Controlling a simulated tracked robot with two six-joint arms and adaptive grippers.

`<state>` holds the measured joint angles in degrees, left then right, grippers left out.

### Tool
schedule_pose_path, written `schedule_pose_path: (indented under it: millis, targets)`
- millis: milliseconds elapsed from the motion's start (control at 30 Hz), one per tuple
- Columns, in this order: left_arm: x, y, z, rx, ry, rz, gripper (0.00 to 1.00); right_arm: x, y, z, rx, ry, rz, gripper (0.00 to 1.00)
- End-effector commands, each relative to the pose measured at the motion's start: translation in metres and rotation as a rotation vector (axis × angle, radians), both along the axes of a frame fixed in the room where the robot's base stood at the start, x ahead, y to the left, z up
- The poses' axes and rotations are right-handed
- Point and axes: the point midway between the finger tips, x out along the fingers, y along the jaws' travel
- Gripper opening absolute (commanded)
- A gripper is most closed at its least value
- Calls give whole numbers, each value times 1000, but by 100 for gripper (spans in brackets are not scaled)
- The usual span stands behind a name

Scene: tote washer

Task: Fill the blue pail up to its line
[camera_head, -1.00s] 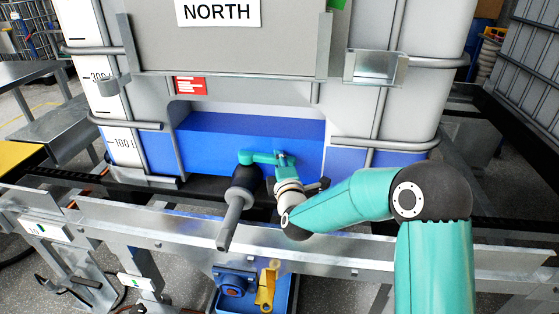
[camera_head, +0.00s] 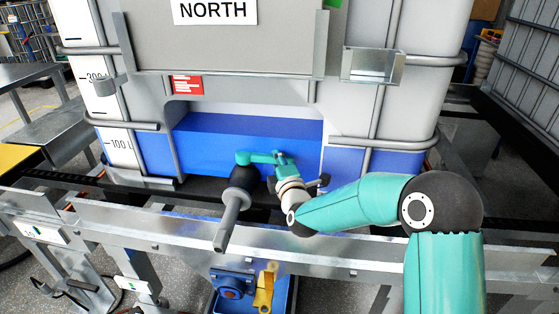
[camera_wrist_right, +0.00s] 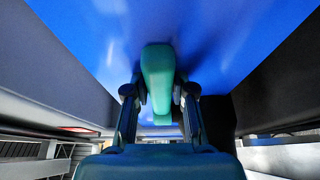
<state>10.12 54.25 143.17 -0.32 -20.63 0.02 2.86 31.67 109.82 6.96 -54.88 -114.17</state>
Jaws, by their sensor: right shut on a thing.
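The big white tote (camera_head: 385,110) has blue liquid showing low in its walls. Its outlet has a teal valve handle (camera_head: 250,157) and a black and grey spout (camera_head: 232,215) slanting down toward me. My right gripper (camera_head: 282,160) is shut on the handle's right end. In the right wrist view the handle (camera_wrist_right: 158,75) stands between the two fingers (camera_wrist_right: 160,95), against a blue surface. A blue open container (camera_head: 280,298) shows partly below the rail, under the spout; its fill line and any liquid inside cannot be made out. My left gripper is out of view.
A metal rail (camera_head: 330,255) crosses in front of the tote. A blue fitting (camera_head: 233,285) and a yellow lever (camera_head: 265,288) show at the blue container. A metal bracket (camera_head: 373,65) juts from the tote's front. Steel tables stand at the left.

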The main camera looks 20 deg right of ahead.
Motion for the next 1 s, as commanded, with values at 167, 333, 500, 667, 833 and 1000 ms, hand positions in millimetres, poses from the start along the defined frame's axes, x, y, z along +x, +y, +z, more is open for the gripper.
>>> schedule_pose_path:
  millis: [167, 333, 500, 667, 833, 1000]
  targets:
    - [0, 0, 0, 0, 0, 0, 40, 0, 1, -3, 0, 6, 3, 50]
    - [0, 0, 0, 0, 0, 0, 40, 0, 1, -2, 1, 4, 2, 50]
    - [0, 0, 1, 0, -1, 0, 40, -1, 1, -1, 0, 2, 2, 50]
    - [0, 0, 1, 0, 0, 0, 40, -12, 3, -1, 0, 2, 1, 50]
    - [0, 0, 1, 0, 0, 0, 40, -39, 8, -1, 1, 4, 3, 50]
    - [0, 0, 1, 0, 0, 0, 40, -73, 14, -2, 1, 4, 4, 50]
